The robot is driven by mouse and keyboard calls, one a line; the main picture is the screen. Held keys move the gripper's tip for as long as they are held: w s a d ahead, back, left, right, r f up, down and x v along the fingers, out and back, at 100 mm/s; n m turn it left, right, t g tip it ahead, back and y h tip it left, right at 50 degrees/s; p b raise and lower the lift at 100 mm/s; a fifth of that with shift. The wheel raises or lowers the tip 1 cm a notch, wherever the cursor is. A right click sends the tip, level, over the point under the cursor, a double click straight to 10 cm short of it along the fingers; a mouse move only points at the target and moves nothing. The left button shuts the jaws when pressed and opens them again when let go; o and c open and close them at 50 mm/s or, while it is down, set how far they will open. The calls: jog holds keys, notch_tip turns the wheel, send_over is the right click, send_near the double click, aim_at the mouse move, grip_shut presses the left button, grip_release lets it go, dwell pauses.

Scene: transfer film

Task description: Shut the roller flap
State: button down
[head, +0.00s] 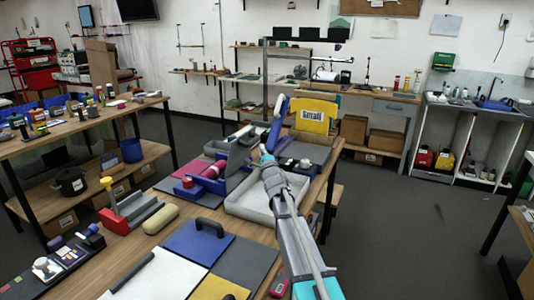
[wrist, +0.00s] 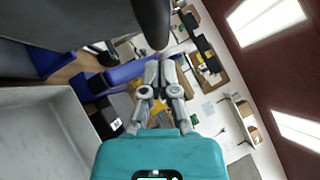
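The roller unit has a blue base (head: 190,192) and red-pink rolls (head: 208,172), left of the grey tray on the bench. A grey plate, which looks like the flap (head: 238,156), stands raised and tilted at the unit's right side. My gripper (head: 264,153) is just right of this plate, above the tray's far end; I cannot tell if they touch. In the wrist view my gripper's fingers (wrist: 160,64) are close together with nothing seen between them. A dark grey rounded piece (wrist: 152,22), perhaps the flap's edge, is very near the fingertips.
The grey tray (head: 238,208) lies under my arm; it also shows in the wrist view (wrist: 45,130). A blue slanted part (head: 277,125) rises behind my gripper, before a yellow bin (head: 313,115). A red-based tool (head: 118,220) and a blue handled plate (head: 197,245) lie nearer.

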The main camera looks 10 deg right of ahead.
jog(key=shift+w+a+r, duration=0.25)
jog(key=shift+w+a, duration=0.1)
jog(key=shift+a, duration=0.1)
